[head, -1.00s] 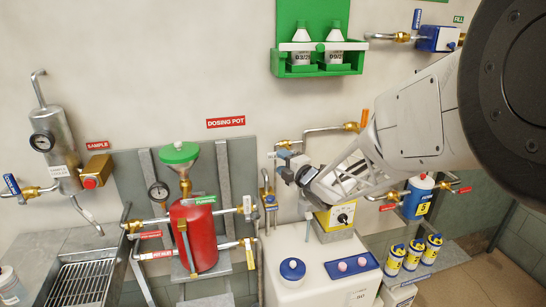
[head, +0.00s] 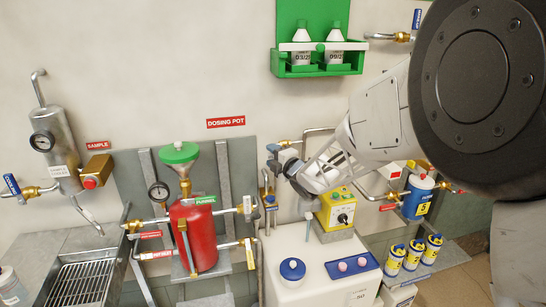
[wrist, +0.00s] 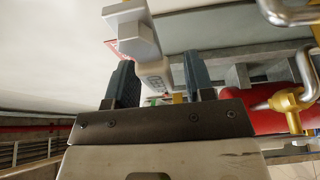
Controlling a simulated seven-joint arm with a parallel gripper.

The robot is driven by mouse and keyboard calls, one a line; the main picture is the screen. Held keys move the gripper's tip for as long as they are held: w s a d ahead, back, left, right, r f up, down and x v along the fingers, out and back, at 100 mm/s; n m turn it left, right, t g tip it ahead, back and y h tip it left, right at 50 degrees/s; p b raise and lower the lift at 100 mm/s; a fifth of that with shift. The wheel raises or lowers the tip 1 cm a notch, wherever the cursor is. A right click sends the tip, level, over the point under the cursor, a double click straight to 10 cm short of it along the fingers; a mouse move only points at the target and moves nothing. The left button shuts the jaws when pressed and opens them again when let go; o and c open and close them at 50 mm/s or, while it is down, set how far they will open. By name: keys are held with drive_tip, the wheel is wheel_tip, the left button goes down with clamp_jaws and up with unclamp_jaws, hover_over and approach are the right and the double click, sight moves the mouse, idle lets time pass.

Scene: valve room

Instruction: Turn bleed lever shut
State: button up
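My gripper (head: 272,156) is open in the head view, in front of the wall to the upper right of the red dosing pot (head: 194,236). Its two dark fingers (wrist: 158,84) stand apart in the wrist view. Two handles with pale tags, an upper one (head: 247,207) and a lower one (head: 250,253), stand right of the pot, left of and below my gripper. I cannot read which is the bleed lever.
Brass and steel pipework (head: 267,188) rises just below my gripper. A green bottle rack (head: 318,62) hangs above.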

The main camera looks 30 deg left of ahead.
clamp_jaws()
drive_tip(key=shift+r+m, duration=0.2)
drive_tip(key=shift+m, duration=0.1)
drive_tip(key=r+m, duration=0.1)
drive_tip(key=m+t+y, duration=0.1)
drive_tip(key=m, duration=0.1)
drive_tip(key=shift+w+d+r, duration=0.15)
drive_tip(key=shift+r, duration=0.2)
drive_tip(key=m, duration=0.1)
drive_tip(key=r+m+t, duration=0.1)
drive_tip(key=m+y, duration=0.1)
drive_tip(key=m, duration=0.1)
drive_tip(key=shift+w+d+r+t, duration=0.3)
drive_tip(key=shift+w+r, duration=0.05)
drive_tip(key=shift+r, duration=0.05)
drive_tip(key=shift+w+d+r+m+t+h, duration=0.55)
drive_tip(key=shift+m+t, duration=0.55)
drive_tip(key=shift+m, duration=1.4)
drive_tip(key=shift+w+d+r+m+t+h, duration=0.3)
drive_tip(key=shift+w+d+m+t, duration=0.6)
drive_tip(key=shift+m, duration=1.6)
drive_tip(key=shift+w+d+r+m+t+h, duration=0.4)
drive_tip(key=shift+m+t, duration=0.9)
drive_tip(key=shift+m, duration=1.2)
